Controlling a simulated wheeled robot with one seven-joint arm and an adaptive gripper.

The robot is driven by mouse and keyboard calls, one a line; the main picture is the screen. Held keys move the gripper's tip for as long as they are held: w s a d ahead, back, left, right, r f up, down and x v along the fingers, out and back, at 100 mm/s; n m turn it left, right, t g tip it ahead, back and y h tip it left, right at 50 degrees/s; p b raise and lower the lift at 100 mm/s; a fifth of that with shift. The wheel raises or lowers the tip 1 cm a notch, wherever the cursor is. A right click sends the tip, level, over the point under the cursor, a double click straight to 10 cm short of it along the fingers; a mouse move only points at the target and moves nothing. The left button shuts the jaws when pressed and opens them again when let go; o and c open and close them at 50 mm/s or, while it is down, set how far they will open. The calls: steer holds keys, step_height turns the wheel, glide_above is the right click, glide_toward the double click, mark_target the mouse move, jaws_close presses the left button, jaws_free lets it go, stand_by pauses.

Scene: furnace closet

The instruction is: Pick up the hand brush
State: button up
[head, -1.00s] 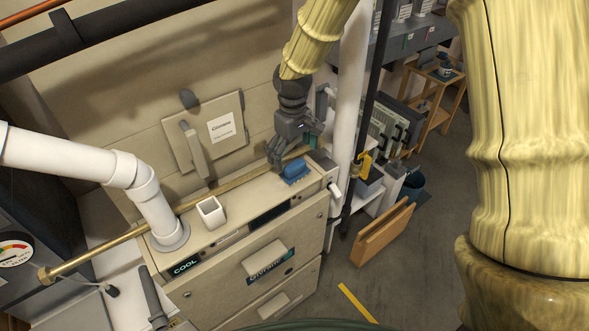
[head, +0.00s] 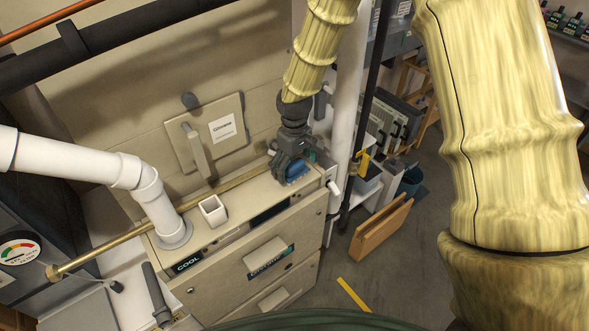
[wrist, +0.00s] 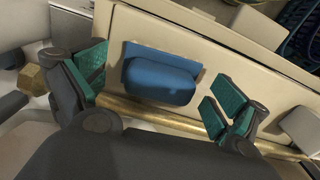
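The hand brush (head: 295,171) has a blue body and lies on top of the beige furnace cabinet, near its right end. It also shows in the wrist view (wrist: 160,78), between the finger pads and apart from both. My gripper (head: 287,177) is open and low over the cabinet top, right at the brush. In the wrist view, the green pads of my gripper (wrist: 157,93) stand wide apart, one on each side of the brush. In the head view my fingers hide part of the brush.
A brass pipe (head: 120,241) runs along the back of the cabinet top, close behind the brush. A small white square cup (head: 213,210) stands to the left. A white elbow pipe (head: 158,205) rises further left. A white vertical pipe (head: 345,110) stands just right of my gripper.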

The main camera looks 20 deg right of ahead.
steer(key=c, duration=1.2)
steer(key=shift+o, duration=0.2)
steer(key=shift+r, duration=0.1)
